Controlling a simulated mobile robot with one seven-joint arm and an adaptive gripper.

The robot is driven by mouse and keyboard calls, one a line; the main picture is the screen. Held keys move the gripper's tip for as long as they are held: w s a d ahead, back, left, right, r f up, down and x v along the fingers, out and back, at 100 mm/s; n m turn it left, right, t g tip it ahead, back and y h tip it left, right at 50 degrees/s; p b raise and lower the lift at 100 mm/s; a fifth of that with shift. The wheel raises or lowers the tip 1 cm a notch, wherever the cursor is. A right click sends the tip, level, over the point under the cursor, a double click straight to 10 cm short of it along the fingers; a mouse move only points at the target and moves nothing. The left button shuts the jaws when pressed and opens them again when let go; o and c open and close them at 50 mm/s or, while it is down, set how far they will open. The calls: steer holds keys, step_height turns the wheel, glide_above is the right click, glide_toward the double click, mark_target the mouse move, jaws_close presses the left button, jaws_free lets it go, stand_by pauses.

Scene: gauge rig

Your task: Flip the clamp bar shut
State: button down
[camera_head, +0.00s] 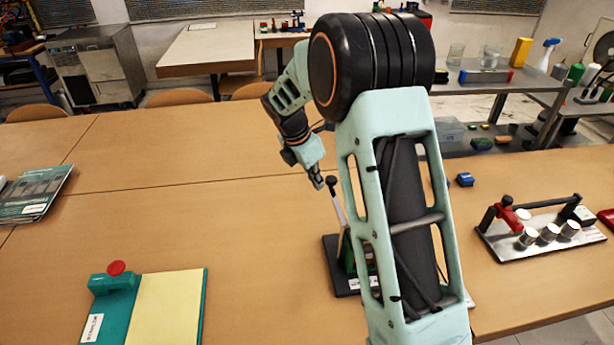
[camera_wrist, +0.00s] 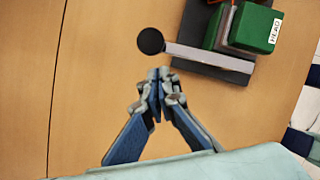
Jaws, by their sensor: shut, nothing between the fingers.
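The clamp bar appears to be the pale metal bar (camera_head: 338,208) with a black ball knob (camera_head: 332,181). It stands raised and tilted from a dark base (camera_head: 330,250) with a green block, partly hidden behind my arm. In the wrist view the bar (camera_wrist: 210,57) runs from the knob (camera_wrist: 150,41) rightward beside the green block (camera_wrist: 252,27). My gripper (camera_head: 317,182) is shut and empty, just left of the knob in the head view. In the wrist view its fingertips (camera_wrist: 159,74) are just below the knob; contact cannot be told.
A metal plate fixture (camera_head: 540,243) with a red handle and silver cylinders stands at right. A green board (camera_head: 195,300) with a yellow sheet and red knob lies front left. Booklets (camera_head: 33,193) lie far left. Small blue blocks (camera_head: 465,179) lie behind my arm. The table's left middle is clear.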

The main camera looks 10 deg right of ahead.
mark_target(333, 181)
steer(key=shift+w+d, duration=0.35)
steer(key=shift+d, duration=0.2)
steer(key=shift+d, duration=0.1)
steer(key=shift+w+d+m+g+p, duration=0.2)
steer(key=shift+d+m+p, duration=0.25)
steer(key=shift+d+m, duration=0.25)
steer(key=shift+w+d+m+g+p, duration=0.1)
steer(key=shift+d+m+g+p, duration=0.1)
steer(key=shift+d+m+p, duration=0.4)
steer(key=s+d+m+g+y+p, duration=0.1)
steer(key=s+d+m+g, duration=0.1)
steer(key=s+d+m, duration=0.2)
steer(key=s+d+m+g+y+p, duration=0.1)
steer(key=s+d+m+g, duration=0.1)
steer(key=s+d+m, duration=0.3)
steer(key=shift+d+m+g, duration=0.3)
steer(key=shift+d+m, duration=1.6)
steer(key=shift+m, duration=1.7)
steer(key=shift+s+f, duration=0.1)
steer(key=shift+s, duration=0.15)
